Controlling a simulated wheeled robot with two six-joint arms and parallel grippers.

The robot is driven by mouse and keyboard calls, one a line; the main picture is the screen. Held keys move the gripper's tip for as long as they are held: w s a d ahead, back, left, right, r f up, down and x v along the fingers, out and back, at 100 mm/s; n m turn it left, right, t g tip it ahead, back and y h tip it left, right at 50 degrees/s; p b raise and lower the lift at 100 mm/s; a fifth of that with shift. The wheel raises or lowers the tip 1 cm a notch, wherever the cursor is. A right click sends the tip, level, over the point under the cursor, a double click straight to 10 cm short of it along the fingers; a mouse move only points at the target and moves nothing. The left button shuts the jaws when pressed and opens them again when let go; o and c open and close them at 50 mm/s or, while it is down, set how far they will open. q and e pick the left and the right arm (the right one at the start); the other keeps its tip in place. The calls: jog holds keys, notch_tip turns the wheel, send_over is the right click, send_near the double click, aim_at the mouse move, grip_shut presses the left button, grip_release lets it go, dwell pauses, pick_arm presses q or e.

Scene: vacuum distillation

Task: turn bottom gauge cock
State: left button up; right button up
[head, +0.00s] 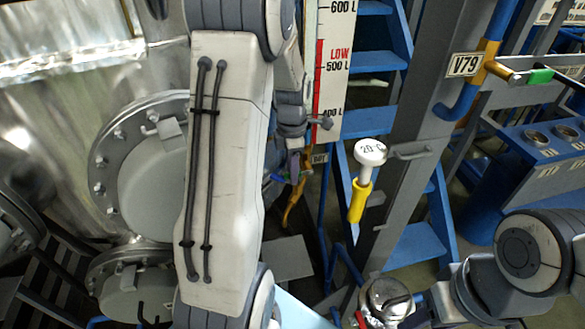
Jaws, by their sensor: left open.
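The level gauge board (335,70), white with a red strip and marks from 600 L down to 400 L, stands right of centre. A small dark label (319,158) sits below it and seems to read BOT. An orange-yellow lever (293,203), apparently the bottom gauge cock's handle, hangs below and left of the label. My left gripper (291,165) is open just above the lever, at its upper end. My own forearm covers the area to the left, and I cannot tell whether the fingers touch the lever. My right arm shows at lower right; its gripper is unclear.
A white-headed dial thermometer (370,152) with a yellow sleeve is right of the gauge. Blue stairs (375,60) stand behind. A round flanged vessel cover (150,190) is at left. A metal-topped item (385,292) stands at bottom.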

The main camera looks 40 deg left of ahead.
pick_arm(q)
grip_shut()
dwell(1.4)
